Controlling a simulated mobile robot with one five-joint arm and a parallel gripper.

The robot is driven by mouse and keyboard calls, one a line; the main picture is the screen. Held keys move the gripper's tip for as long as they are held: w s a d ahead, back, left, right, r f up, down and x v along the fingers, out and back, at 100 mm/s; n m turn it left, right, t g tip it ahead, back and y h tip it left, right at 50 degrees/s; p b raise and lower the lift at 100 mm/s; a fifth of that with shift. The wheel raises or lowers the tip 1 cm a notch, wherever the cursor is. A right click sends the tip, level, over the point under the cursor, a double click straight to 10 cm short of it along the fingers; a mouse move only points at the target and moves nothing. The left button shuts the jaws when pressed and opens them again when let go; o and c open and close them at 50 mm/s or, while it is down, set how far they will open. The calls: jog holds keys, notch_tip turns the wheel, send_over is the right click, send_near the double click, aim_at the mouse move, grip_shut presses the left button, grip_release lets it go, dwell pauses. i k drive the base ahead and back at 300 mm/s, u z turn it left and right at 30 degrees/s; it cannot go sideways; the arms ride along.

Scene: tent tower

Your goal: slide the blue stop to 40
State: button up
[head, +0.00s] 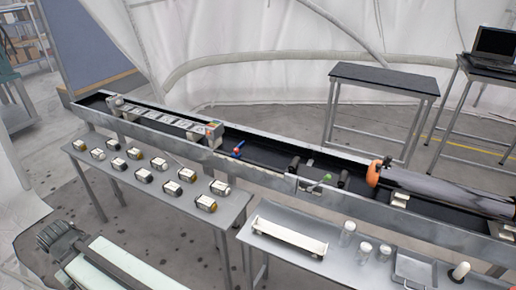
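A small blue stop (241,144) sits on the long dark trough, near its middle. The numbers of any scale, including 40, are too small to read here.
The long grey trough (262,176) crosses the view, with a box (214,130), a green piece (327,177) and an orange ring (374,173) on it. A tray table (345,275) stands at front right.

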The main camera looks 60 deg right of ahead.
aim_at(242, 144)
jog(key=z, duration=1.4)
jog(key=i, duration=0.55)
jog(key=u, duration=0.9)
